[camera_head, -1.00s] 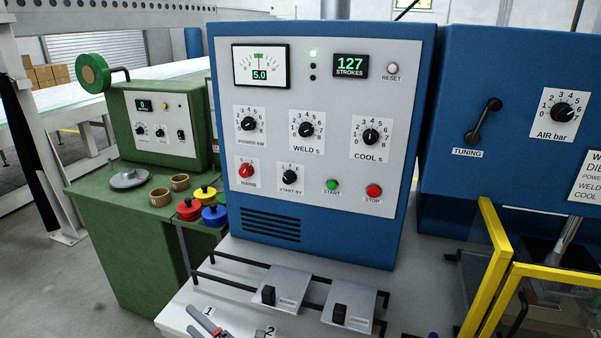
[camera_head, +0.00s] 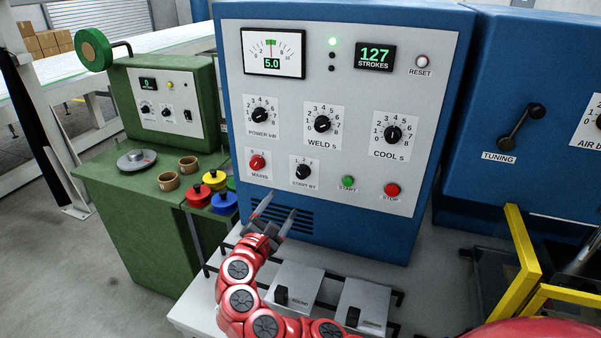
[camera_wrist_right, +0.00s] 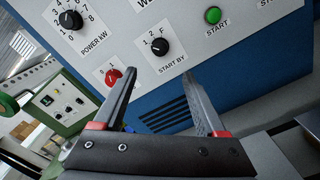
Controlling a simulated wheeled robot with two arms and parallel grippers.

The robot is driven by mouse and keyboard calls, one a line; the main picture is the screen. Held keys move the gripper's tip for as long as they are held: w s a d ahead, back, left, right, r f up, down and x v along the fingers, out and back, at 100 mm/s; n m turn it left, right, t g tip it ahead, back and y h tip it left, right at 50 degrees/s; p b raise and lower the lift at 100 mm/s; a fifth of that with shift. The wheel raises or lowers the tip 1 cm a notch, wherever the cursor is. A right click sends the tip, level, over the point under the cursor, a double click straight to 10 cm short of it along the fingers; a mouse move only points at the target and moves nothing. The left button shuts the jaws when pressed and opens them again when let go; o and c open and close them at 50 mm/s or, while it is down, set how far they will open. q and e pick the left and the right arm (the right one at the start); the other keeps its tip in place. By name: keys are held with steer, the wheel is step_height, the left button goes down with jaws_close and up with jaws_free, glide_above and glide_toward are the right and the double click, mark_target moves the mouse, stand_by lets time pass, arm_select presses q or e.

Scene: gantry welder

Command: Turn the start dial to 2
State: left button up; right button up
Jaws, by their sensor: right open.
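The start dial is a black knob (camera_head: 303,171) on a white plate marked "START BY", low on the blue cabinet's grey panel (camera_head: 440,70). In the right wrist view the knob (camera_wrist_right: 159,46) sits beyond the fingers, between their tips, with labels 1, 2 and F around it. Its pointer direction is too small to read surely. My right gripper (camera_head: 278,203) is open and empty, in front of the vents below the dial. It also shows in the right wrist view (camera_wrist_right: 170,60), its fingers apart and not touching the dial. My left gripper is not in view.
A red MAINS knob (camera_head: 257,162) is left of the dial; a green START button (camera_head: 348,183) and a red STOP button (camera_head: 392,190) are right. A yellow guard frame (camera_head: 524,265) stands at right. A green cabinet (camera_head: 135,215) stands left.

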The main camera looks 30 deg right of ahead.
mark_target(301, 175)
steer(key=p+x, duration=0.4)
steer(key=x, duration=0.9)
steer(key=shift+d+r, duration=0.1)
steer(key=shift+w+d, duration=0.45)
steer(key=shift+c, duration=0.3)
jaws_close()
